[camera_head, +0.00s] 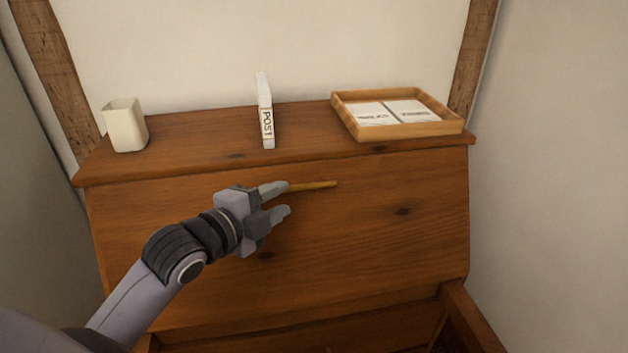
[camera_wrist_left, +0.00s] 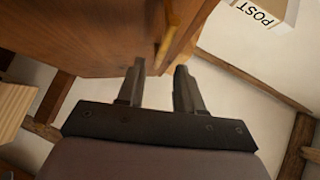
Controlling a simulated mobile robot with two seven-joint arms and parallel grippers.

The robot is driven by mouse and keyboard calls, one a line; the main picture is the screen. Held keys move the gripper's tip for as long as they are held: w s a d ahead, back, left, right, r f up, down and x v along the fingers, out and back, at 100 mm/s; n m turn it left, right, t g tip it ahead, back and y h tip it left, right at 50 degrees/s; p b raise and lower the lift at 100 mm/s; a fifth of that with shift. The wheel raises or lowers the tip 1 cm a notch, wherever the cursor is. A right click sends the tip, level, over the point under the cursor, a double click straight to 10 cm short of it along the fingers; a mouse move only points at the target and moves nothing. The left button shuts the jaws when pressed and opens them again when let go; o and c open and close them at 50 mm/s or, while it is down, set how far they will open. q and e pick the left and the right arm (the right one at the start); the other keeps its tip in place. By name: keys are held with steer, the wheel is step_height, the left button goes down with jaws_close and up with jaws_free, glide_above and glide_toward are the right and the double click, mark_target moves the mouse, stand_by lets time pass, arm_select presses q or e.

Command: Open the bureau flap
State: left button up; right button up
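The bureau flap (camera_head: 350,235) is the brown sloping wooden front of the bureau, and it lies closed. A thin brass-coloured bar handle (camera_head: 318,185) runs across its upper part. My left gripper (camera_head: 286,198) is open at the flap, with its upper finger over the left end of the handle. In the left wrist view, the gripper's two fingers (camera_wrist_left: 160,72) stand apart, and the yellowish handle (camera_wrist_left: 173,30) shows just beyond the fingertips. I cannot tell whether a finger touches it. My right gripper is not in view.
On the bureau top (camera_head: 200,150) stand a cream cup (camera_head: 126,127), a white upright block marked POST (camera_head: 265,112) and a wooden tray (camera_head: 437,128) with cards. White walls close in behind and on the right. A wooden ledge (camera_head: 470,315) shows low right.

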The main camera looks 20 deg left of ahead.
mark_target(297, 189)
arm_select(q)
steer(key=shift+p+x, duration=0.45)
steer(key=shift+x, duration=3.1)
steer(key=shift+r, duration=0.15)
steer(key=shift+c, duration=0.3)
jaws_close()
